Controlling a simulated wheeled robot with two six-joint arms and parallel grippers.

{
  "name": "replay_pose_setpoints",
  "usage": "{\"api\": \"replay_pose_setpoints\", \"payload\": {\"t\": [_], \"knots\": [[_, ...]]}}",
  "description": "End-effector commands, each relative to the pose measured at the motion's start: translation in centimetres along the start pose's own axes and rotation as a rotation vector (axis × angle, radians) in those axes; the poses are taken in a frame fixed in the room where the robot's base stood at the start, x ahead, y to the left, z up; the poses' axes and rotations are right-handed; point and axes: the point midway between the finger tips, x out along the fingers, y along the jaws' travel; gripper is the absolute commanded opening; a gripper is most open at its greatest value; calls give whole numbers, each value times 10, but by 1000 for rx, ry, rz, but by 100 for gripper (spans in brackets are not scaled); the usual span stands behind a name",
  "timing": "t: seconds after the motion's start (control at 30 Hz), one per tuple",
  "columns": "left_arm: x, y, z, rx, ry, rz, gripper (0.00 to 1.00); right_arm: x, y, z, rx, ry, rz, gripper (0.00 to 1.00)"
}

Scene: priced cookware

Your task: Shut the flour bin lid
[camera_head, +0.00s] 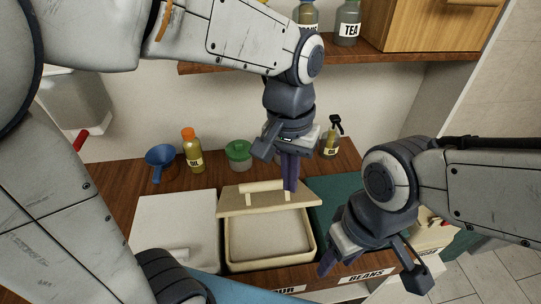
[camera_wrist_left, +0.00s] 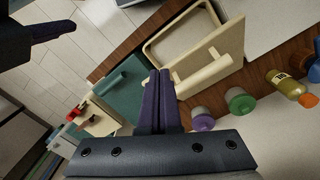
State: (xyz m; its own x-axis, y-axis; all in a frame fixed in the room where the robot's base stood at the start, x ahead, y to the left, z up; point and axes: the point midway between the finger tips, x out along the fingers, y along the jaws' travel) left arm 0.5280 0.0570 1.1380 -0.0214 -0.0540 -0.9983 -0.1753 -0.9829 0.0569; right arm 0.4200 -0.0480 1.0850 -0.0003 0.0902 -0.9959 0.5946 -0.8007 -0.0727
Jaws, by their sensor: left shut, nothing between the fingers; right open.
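The flour bin (camera_head: 228,249) is the middle bin in the counter, with its pale contents showing and the end of its label (camera_head: 287,290) visible. Its cream lid (camera_head: 230,205) stands tilted up at the bin's back edge; it also shows in the left wrist view (camera_wrist_left: 230,35). The lid has a bar handle (camera_head: 262,187). My left gripper (camera_head: 291,186) is shut and empty, fingers pointing down at the handle's right end. I cannot tell whether they touch it. My right gripper (camera_head: 372,272) is open and empty, over the front right of the counter.
A closed white lid (camera_head: 172,225) lies left of the bin, and a green lid (camera_head: 335,200) lies right of it. A blue funnel (camera_head: 160,158), oil bottle (camera_head: 193,150), green-lidded jar (camera_head: 238,154) and dark-topped bottle (camera_head: 331,143) stand behind. A shelf (camera_head: 225,68) hangs above.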

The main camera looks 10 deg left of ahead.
Motion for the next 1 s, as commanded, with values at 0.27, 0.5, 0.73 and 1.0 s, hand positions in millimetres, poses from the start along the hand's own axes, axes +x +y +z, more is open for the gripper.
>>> {"api": "replay_pose_setpoints", "payload": {"t": [0.27, 0.5, 0.73, 1.0], "knots": [[-46, -81, -87, -479, -35, -27, 0, 2, 0, 0, 0, 0, 0, 50], [-47, -101, -100, -581, -46, -34, 0, 2, 0, 0, 0, 0, 0, 50], [-6, -100, -97, -577, -49, -34, 0, 1, 0, 0, 0, 0, 0, 50], [49, -100, -92, -575, -48, -34, 0, -2, 0, 0, 0, 0, 0, 50]]}}
